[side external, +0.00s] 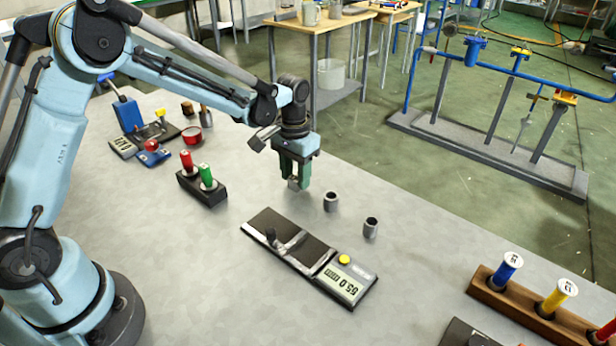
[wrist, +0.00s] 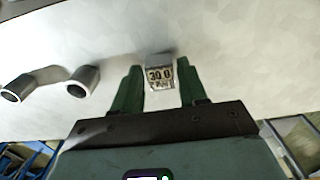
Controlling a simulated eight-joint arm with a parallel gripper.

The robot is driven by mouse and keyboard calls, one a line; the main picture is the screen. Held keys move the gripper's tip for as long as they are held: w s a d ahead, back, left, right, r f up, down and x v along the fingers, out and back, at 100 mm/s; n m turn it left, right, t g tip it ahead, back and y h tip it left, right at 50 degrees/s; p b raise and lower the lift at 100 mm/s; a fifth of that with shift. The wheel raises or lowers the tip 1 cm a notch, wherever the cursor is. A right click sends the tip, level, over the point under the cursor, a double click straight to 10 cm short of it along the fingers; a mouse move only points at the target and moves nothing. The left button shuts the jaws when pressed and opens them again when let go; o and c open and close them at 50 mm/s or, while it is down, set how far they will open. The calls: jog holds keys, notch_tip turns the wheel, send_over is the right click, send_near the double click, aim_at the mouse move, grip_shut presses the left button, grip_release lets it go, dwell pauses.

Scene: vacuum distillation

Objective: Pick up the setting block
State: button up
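The setting block is a small grey block (wrist: 160,74) with a label that reads about 30.0. It stands on the grey table between the two green fingers of my gripper (wrist: 158,80) in the wrist view. A narrow gap shows on each side of it, so the fingers do not visibly press on it. In the side view my gripper (side external: 293,180) points straight down at the table, and the block (side external: 293,184) shows small and partly hidden between the fingertips.
Two grey hollow cylinders (side external: 331,202) (side external: 371,228) stand right of my gripper. A dark gauge with a display (side external: 347,282) lies in front. A black stand with red and green plugs (side external: 203,188) is left. A wooden rack (side external: 540,315) is at the lower right.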

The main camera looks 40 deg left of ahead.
grip_shut()
